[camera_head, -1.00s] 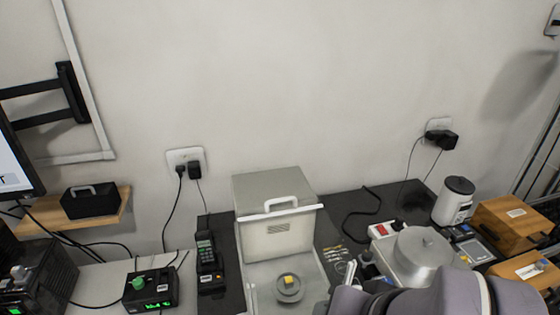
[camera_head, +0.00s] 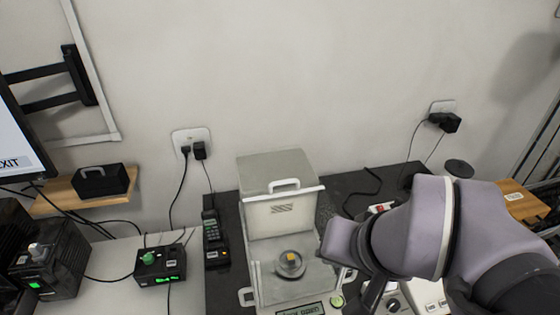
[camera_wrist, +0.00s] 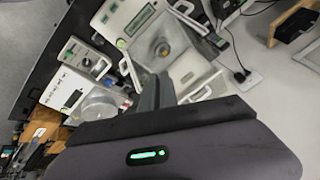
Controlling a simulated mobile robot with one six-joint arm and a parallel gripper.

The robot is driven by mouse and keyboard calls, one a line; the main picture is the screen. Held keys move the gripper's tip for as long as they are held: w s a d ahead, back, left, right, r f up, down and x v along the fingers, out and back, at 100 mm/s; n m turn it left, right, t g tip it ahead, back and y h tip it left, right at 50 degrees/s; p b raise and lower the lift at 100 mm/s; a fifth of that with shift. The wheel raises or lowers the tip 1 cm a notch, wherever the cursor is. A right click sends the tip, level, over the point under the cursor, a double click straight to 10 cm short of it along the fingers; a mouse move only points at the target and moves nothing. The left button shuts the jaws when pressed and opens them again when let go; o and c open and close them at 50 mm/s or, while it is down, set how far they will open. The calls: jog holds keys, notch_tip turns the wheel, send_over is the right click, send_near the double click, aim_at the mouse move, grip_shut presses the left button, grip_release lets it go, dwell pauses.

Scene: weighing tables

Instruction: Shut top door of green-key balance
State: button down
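The green-key balance stands in the middle of the head view, with its display (camera_head: 300,309) and green key (camera_head: 337,300) at the front. Its grey top door (camera_head: 275,170) with a white handle (camera_head: 285,184) lies at the back, and the chamber is open above. A yellow-topped weight (camera_head: 290,258) sits on the round pan (camera_head: 290,271). In the wrist view the display (camera_wrist: 140,20) and pan (camera_wrist: 163,49) show beyond my gripper (camera_wrist: 158,76). Its dark fingers look close together, with nothing seen between them. In the head view my arm hides the gripper, right of the balance.
A black green-knob box (camera_head: 160,264) and a handset (camera_head: 211,228) stand to the left. In the wrist view a second instrument (camera_wrist: 85,58) and a metal round vessel (camera_wrist: 97,106) stand nearby.

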jog(key=w+a+r+n+g+p, duration=0.1)
jog(key=w+a+r+n+p, duration=0.1)
jog(key=w+r+p, duration=0.85)
jog(key=n+h+p, duration=0.1)
jog(key=n+p, duration=0.3)
jog(key=p, duration=0.1)
send_over(285, 187)
notch_tip(285, 187, down, 4)
jog(key=shift+g, duration=0.4)
jog(key=b+x, duration=0.1)
jog(key=x, duration=0.9)
jog(key=shift+d+f, duration=0.1)
jog(key=shift+f, duration=0.05)
jog(key=s, duration=0.3)
jog(key=shift+s+d+f+b, duration=0.15)
jog(key=shift+d+f+b, duration=0.1)
jog(key=shift+d+b, duration=0.05)
jog(key=shift+s, duration=0.25)
jog(key=shift+f, duration=0.1)
jog(key=shift+s+d, duration=0.1)
